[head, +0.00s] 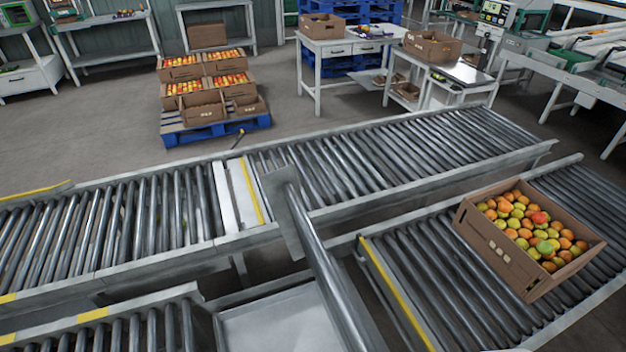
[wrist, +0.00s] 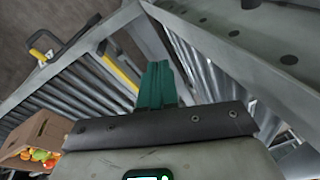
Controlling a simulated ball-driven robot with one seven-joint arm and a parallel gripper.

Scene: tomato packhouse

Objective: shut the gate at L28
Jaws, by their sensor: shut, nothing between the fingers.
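The gate (head: 325,265) stands raised at the gap in the near roller line, seen almost edge-on in the head view. Its side plate and a long tube show. In the wrist view, a grey rail with holes (wrist: 235,32) fills the upper right, with rollers beside it; it looks like part of the gate. My gripper (wrist: 157,84) shows only in the wrist view. Its green fingers are together and empty, close to the rail; I cannot tell whether they touch it. No L28 label is readable.
A carton of tomatoes (head: 515,250) stands on the near line right of the gap; it also shows in the wrist view (wrist: 32,140). A yellow stripe (head: 395,290) marks that line's end. A pale tray (head: 280,325) lies below the gap. The far roller line (head: 380,150) runs behind.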

